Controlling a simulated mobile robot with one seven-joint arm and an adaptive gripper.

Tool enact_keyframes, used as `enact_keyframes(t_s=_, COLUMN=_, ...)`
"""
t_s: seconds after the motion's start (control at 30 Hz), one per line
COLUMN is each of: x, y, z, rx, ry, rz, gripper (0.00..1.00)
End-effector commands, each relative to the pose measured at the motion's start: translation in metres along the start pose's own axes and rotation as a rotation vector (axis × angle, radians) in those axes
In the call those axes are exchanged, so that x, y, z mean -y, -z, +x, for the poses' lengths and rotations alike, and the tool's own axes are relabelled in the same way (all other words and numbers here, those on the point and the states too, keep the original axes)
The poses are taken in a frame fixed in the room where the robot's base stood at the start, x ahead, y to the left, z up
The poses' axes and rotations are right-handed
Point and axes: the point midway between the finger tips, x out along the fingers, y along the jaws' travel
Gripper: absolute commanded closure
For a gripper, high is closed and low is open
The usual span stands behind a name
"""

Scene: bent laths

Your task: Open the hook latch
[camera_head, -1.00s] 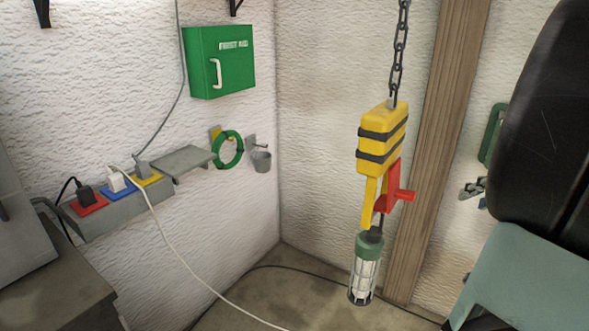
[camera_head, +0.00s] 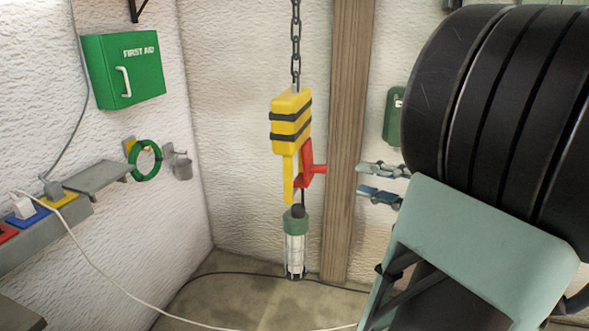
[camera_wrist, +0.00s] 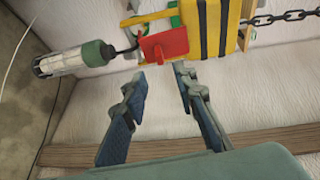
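A yellow hook block (camera_head: 291,118) with black bands hangs from a chain. Its yellow hook (camera_head: 288,180) points down, and a red latch (camera_head: 306,168) with a short peg sits on its right side. A caged lamp (camera_head: 295,245) with a green top hangs from the hook. My gripper (camera_head: 362,180) is to the right of the latch, open and empty, with a gap between. In the wrist view, my gripper's blue-padded fingers (camera_wrist: 160,75) are spread, and the red latch (camera_wrist: 165,43) lies just beyond the tips. The latch seems to lie across the hook's opening.
A wooden post (camera_head: 346,130) stands behind the hook. A green first aid box (camera_head: 125,70), a green ring (camera_head: 146,160) and a shelf with plugs (camera_head: 45,225) are on the left wall. A white cable (camera_head: 110,285) crosses the front. Space around the hook looks clear.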

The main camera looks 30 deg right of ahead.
Motion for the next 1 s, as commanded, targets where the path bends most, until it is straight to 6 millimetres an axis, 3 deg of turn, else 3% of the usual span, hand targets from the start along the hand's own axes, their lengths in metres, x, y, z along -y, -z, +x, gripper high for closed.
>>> enact_keyframes(t_s=0.3, x=0.001, y=-0.001, z=0.06, rx=0.004, ry=-0.003, rz=0.0, gripper=0.74)
enact_keyframes(t_s=0.5, x=0.0, y=-0.001, z=0.087, rx=0.002, ry=-0.003, rz=-0.001, gripper=0.74)
enact_keyframes(t_s=0.9, x=-0.001, y=0.0, z=0.096, rx=0.0, ry=-0.004, rz=-0.001, gripper=0.74)
enact_keyframes(t_s=1.0, x=-0.001, y=0.0, z=0.096, rx=0.0, ry=-0.004, rz=-0.001, gripper=0.83)
